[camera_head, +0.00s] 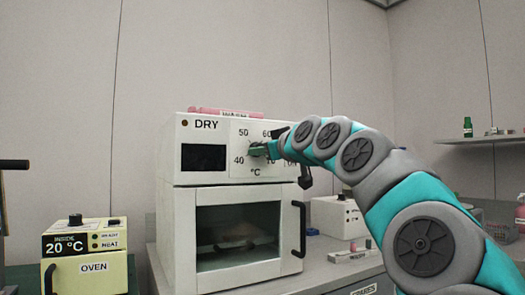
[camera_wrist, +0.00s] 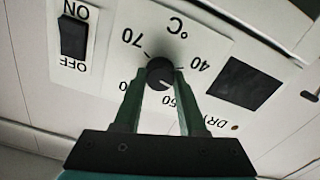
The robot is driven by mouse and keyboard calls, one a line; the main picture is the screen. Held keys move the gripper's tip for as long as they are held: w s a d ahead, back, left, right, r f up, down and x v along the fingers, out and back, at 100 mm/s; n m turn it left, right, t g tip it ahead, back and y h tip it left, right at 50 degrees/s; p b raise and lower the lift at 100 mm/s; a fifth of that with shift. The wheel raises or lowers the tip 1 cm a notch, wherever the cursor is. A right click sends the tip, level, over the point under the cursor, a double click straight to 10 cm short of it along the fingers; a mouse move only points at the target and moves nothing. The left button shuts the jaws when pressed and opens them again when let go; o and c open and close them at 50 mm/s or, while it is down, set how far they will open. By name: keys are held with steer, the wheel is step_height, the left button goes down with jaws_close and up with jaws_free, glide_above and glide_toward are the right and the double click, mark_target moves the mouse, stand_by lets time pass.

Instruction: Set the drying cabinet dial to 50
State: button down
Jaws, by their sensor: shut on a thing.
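The drying cabinet (camera_head: 178,215) is a white box labelled DRY, with a glass door below its control panel. Its black round dial (camera_wrist: 160,72) is ringed by the numbers 40, 50, 60 and 70, upside down in the wrist view. My gripper (camera_wrist: 161,78) is shut on the dial, one green finger on each side. A light mark shows on the dial's face on the side toward 50 and 60, but I cannot tell its exact setting. In the head view my gripper (camera_head: 264,150) covers most of the dial and part of the scale.
A black ON/OFF switch (camera_wrist: 73,37) sits on the panel beside the scale. The dark display (camera_head: 205,158) is blank. The cabinet door has a black handle (camera_head: 299,229). A cream oven (camera_head: 88,275) stands at left.

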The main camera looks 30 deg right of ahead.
steer(key=shift+f+m+p, duration=0.1)
steer(key=shift+m+p, duration=0.65)
steer(key=shift+m, duration=3.15)
steer(key=shift+c, duration=2.3)
jaws_free()
steer(key=s, duration=0.7)
steer(key=shift+s+d+b, duration=0.15)
steer(key=shift+s+b, duration=0.2)
steer(key=shift+b, duration=0.05)
